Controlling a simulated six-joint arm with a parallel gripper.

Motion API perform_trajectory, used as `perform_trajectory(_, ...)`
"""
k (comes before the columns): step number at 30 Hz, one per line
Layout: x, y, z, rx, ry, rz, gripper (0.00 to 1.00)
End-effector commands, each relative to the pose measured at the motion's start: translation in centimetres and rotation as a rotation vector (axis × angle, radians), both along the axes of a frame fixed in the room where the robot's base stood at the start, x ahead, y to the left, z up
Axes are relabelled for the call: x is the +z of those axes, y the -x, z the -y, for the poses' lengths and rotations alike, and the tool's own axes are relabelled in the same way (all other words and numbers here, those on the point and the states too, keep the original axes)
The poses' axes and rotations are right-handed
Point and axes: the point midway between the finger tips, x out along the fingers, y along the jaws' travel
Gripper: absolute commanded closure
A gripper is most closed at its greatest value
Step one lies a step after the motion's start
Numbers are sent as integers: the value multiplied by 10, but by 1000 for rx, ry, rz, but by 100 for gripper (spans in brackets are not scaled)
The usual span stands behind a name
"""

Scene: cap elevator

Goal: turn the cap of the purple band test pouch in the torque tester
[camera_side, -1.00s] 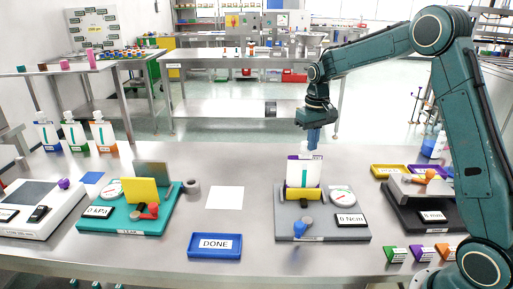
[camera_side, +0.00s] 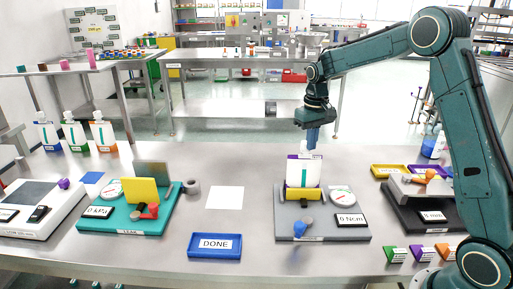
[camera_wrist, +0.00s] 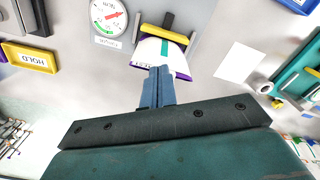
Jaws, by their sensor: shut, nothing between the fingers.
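The purple band test pouch (camera_side: 304,172) stands upright in the yellow clamp (camera_side: 303,194) of the grey torque tester (camera_side: 322,232). It is white with a green stripe, and it also shows in the wrist view (camera_wrist: 152,52). The tester has a round dial (camera_side: 342,197) and a display (camera_side: 350,219) reading 0 Ncm. My gripper (camera_side: 312,148) points down with its blue fingers shut, right above the pouch top. In the wrist view the fingers (camera_wrist: 157,72) cover the cap area, so I cannot see the cap or tell whether the fingers touch it.
A teal leak tester (camera_side: 122,222) stands to the left, and a blue DONE tray (camera_side: 214,246) lies at the front. A white sheet (camera_side: 225,197) lies between. Three other pouches (camera_side: 75,134) stand back left.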

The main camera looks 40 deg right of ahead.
Motion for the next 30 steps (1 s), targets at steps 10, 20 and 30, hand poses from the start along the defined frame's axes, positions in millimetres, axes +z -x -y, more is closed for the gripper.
perform_trajectory(10, 0, -1, -2, 0, 0, 0, 100)
perform_trajectory(20, 0, 1, -3, 0, 0, 0, 100)
perform_trajectory(30, 0, 7, -5, 0, 0, 1, 100)
